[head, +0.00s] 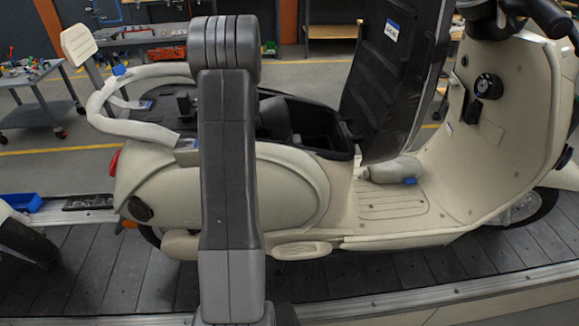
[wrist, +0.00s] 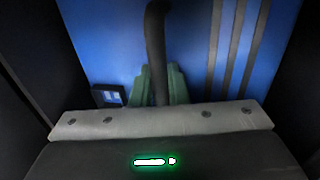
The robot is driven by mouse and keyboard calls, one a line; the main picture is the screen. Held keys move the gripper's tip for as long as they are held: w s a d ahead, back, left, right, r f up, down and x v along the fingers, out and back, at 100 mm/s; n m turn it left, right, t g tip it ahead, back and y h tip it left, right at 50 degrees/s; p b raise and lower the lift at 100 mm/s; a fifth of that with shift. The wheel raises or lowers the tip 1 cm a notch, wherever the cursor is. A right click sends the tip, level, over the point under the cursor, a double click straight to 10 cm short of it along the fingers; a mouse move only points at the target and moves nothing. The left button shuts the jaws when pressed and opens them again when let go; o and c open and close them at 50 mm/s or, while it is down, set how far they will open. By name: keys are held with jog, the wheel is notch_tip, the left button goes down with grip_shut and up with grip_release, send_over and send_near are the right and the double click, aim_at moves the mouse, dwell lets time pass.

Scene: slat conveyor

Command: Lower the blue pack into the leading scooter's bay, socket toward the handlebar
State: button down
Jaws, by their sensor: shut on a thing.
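The cream scooter (head: 285,195) stands on the conveyor with its handlebar (head: 545,15) at the right. Its dark seat (head: 390,75) is raised, and its black bay (head: 322,140) is open. In the wrist view, the blue pack (wrist: 110,45) fills the background, with a black handle (wrist: 157,40) and dark stripes at the right. My gripper (wrist: 160,88) has green pads on both sides of the handle and is shut on it. A small dark fitting (wrist: 110,95) is at the pack's left; I cannot tell whether it is the socket. The pack is hidden in the head view.
My upright arm covers part of the bay in the head view. White wrapping (head: 130,105) covers the rear rail. A wrapped bundle (head: 395,171) lies near the footboard. Part of another scooter (head: 12,225) and a blue tray (head: 22,202) are at the left.

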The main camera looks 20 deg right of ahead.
jog(key=shift+f, duration=0.2)
jog(key=c, duration=1.4)
grip_release()
jog(key=shift+o, duration=0.4)
jog(key=shift+f, duration=0.15)
notch_tip(320, 180, up, 14)
jog(key=a+b, duration=0.2)
jog(key=shift+w+a, duration=0.3)
jog(key=shift+f, duration=0.15)
jog(key=d+f, duration=0.1)
jog(key=f, duration=0.3)
jog(key=f+p, duration=0.1)
jog(key=f, duration=0.4)
jog(key=d+f, duration=0.1)
jog(key=f, duration=0.3)
jog(key=shift+s+d+f+p, duration=0.25)
jog(key=shift+s+d+p, duration=0.05)
jog(key=shift+s, duration=0.05)
jog(key=shift+r, duration=0.25)
